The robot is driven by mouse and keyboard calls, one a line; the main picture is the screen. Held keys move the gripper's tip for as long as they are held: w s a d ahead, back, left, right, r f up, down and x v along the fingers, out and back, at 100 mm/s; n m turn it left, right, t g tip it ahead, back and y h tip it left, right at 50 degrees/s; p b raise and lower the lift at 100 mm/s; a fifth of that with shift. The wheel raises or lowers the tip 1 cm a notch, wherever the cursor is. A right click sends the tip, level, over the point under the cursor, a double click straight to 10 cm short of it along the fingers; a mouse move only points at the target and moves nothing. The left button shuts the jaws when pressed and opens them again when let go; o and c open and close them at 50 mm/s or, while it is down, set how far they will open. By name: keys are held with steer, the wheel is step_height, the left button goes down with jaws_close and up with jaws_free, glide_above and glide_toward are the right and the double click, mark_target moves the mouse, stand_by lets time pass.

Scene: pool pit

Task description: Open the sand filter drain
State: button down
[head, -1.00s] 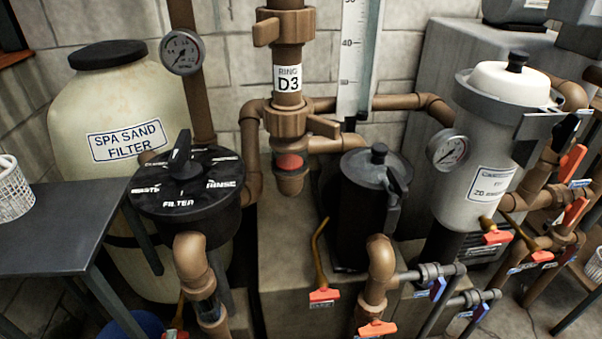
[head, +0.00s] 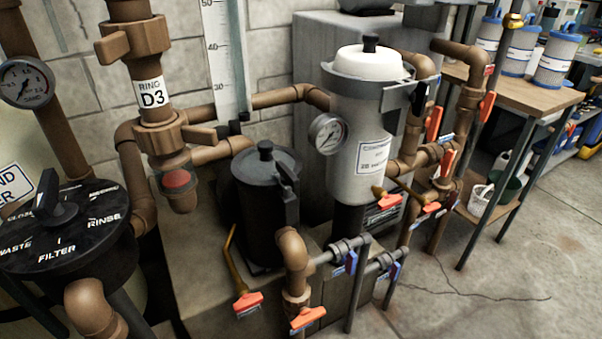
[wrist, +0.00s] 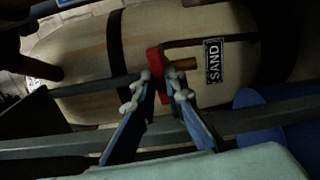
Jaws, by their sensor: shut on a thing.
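In the wrist view, the cream sand filter tank (wrist: 85,55) lies across the picture with a dark strap around it. A small pipe with a red handle (wrist: 154,60) comes off it, beside a dark label reading SAND (wrist: 214,61). My gripper (wrist: 160,80) has its two blue fingers on either side of the lower end of the red handle, shut on it. The fingertips partly hide that end. In the head view, only a strip of the tank with its cut-off label (head: 14,190) shows at the left edge. The drain handle and my gripper are outside that view.
A grey bar (wrist: 75,143) crosses the wrist view close to my fingers. A blue rounded object (wrist: 268,112) is at the right. In the head view, the black multiport valve (head: 70,235), brown pipes and grey filter housing (head: 360,120) crowd the plinth. Floor (head: 480,280) is open at right.

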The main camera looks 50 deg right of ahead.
steer(key=n+b, duration=0.4)
steer(key=n, duration=1.3)
steer(key=shift+n, duration=0.4)
steer(key=c, duration=1.9)
jaws_free()
steer(key=v, duration=0.7)
steer(key=shift+b, duration=0.4)
